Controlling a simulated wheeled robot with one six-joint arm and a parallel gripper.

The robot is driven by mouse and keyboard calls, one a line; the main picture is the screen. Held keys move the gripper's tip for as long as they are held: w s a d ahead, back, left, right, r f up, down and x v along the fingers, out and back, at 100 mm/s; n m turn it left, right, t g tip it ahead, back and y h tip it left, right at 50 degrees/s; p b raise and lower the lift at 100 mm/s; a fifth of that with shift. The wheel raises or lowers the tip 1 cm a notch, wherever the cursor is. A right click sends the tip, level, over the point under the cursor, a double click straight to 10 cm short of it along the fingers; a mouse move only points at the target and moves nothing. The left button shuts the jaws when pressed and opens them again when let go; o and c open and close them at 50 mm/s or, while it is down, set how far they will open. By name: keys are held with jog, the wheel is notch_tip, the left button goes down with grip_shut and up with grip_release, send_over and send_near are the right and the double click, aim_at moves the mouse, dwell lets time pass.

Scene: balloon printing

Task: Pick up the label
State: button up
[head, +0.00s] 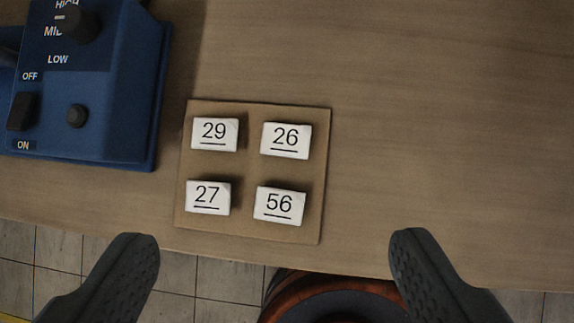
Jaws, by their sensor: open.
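Several white block labels with underlined black numbers sit on a square brown board (252,172) on the wooden table. Label 29 (214,145) is at the top left and label 26 (272,149) at the top right. Label 27 (198,207) is at the bottom left and label 56 (268,214) at the bottom right. My gripper (273,255) is open and empty. Its two dark fingers stand wide apart at the bottom of the view, below the board in the picture. None of the labels lies between the fingertips.
A blue machine (130,100) with dark knobs and a switch stands at the upper left, close to the board. The wooden table (450,130) is clear to the right. Its front edge runs just below the board. Beyond it are a tiled floor (215,278) and a round brown-rimmed object (285,290).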

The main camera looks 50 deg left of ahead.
jog(key=w+f+m+g, duration=0.1)
jog(key=w+f+g, duration=0.1)
jog(key=w+g, duration=0.45)
send_over(285, 140)
jog(key=shift+t, duration=0.25)
jog(key=f, duration=1.1)
jog(key=shift+s, duration=0.25)
jog(key=shift+w+f, duration=0.15)
jog(key=shift+f, duration=1.45)
jog(key=shift+w+f, duration=0.1)
jog(key=shift+f, duration=1.5)
jog(key=shift+f, duration=0.25)
jog(key=shift+c, duration=0.5)
jog(key=c, duration=1)
